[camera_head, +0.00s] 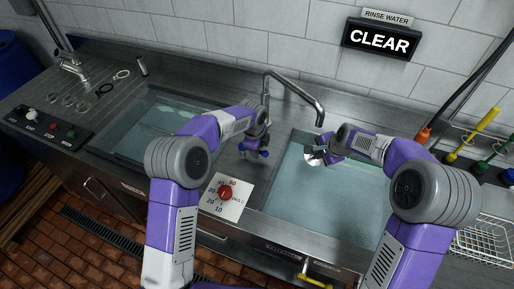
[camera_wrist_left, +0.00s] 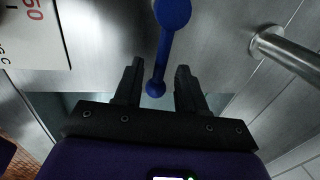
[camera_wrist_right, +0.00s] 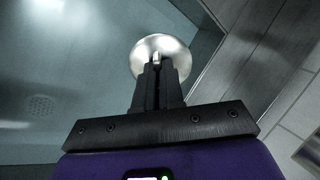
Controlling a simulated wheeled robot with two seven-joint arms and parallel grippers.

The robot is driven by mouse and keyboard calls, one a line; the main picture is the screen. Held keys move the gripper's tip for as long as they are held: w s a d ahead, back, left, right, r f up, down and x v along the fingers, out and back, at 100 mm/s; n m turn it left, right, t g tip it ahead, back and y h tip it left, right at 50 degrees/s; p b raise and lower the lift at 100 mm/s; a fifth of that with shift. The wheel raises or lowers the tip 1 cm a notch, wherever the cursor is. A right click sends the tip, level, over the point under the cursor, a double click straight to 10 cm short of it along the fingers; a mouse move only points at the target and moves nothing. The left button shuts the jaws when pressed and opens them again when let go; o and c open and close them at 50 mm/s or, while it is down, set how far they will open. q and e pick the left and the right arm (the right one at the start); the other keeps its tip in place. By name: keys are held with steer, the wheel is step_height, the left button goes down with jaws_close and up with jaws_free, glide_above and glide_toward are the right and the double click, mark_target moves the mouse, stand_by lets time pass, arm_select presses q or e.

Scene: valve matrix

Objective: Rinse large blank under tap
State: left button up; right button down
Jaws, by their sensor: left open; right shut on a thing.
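My right gripper (camera_wrist_right: 156,85) is shut on the large blank (camera_wrist_right: 160,46), a shiny round metal disc. In the head view the blank (camera_head: 312,158) is over the right sink (camera_head: 375,205), below and near the outlet of the metal tap (camera_head: 319,118). No stream of water is visible at the outlet. My left gripper (camera_wrist_left: 156,85) is open, with a blue lever (camera_wrist_left: 172,14) showing between and beyond its fingers. The lever (camera_head: 254,150) shows between the two sinks in the head view. I cannot tell whether the fingers touch it.
A lit sign reading "CLEAR" (camera_head: 379,39) hangs on the tiled wall under a "RINSE WATER" label. The left sink (camera_head: 130,125) holds water. A wire basket (camera_head: 485,240) and coloured-handled tools (camera_head: 484,122) stand at right.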

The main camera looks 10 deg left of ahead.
arm_select(q)
jaws_close()
stand_by(0.3)
steer(key=shift+s, duration=0.1)
steer(key=shift+s+a+m+h, duration=0.15)
steer(key=shift+s+a+m, duration=0.15)
steer(key=shift+m, duration=0.55)
steer(key=shift+s+a+m+h, duration=0.15)
steer(key=shift+s+m, duration=0.25)
steer(key=shift+m, duration=0.45)
jaws_free()
